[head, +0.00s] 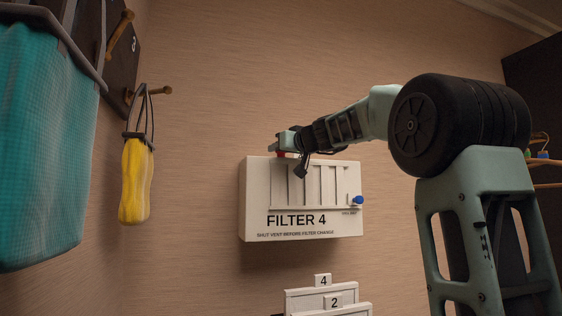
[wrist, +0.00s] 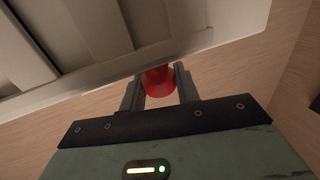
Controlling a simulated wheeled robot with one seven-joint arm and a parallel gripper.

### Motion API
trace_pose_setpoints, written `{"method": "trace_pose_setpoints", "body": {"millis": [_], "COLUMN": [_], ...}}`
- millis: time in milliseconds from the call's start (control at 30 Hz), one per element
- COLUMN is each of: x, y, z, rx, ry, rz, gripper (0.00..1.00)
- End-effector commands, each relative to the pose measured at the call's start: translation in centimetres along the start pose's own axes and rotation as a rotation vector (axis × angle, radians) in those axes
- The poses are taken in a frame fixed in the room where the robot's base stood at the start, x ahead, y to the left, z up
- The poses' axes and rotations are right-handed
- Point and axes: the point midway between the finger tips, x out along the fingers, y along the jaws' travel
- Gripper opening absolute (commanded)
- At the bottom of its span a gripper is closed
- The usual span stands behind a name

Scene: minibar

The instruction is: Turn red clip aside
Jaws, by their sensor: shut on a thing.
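The red clip (wrist: 158,82) shows in the wrist view between the two fingers of my gripper (wrist: 159,88), at the edge of the white filter box. My gripper is shut on it. In the head view only a small bit of the red clip (head: 281,154) shows at the top of the filter box (head: 252,200), under my gripper (head: 284,146). The box hangs on the wall and reads "FILTER 4", with "SHUT VENT BEFORE FILTER CHANGE" below. Much of the clip is hidden by my fingers, so its angle is hard to tell.
A blue knob (head: 358,200) sits at the box's right side. White panels numbered 4 (head: 323,281) and 2 (head: 334,302) stand below. A yellow pouch (head: 136,180) and a teal basket (head: 45,140) hang at the left. The wall between pouch and box is clear.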

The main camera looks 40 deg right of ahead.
Motion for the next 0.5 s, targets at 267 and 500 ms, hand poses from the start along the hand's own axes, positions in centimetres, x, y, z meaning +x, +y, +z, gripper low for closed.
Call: {"method": "trace_pose_setpoints", "body": {"millis": [267,500], "x": [0.17,0.25], "y": [-0.09,-0.04], "z": [-0.26,-0.68], "rx": [0.004,0.005], "ry": [-0.01,-0.01], "rz": [0.18,0.306], "gripper": [0.09,0.09]}}
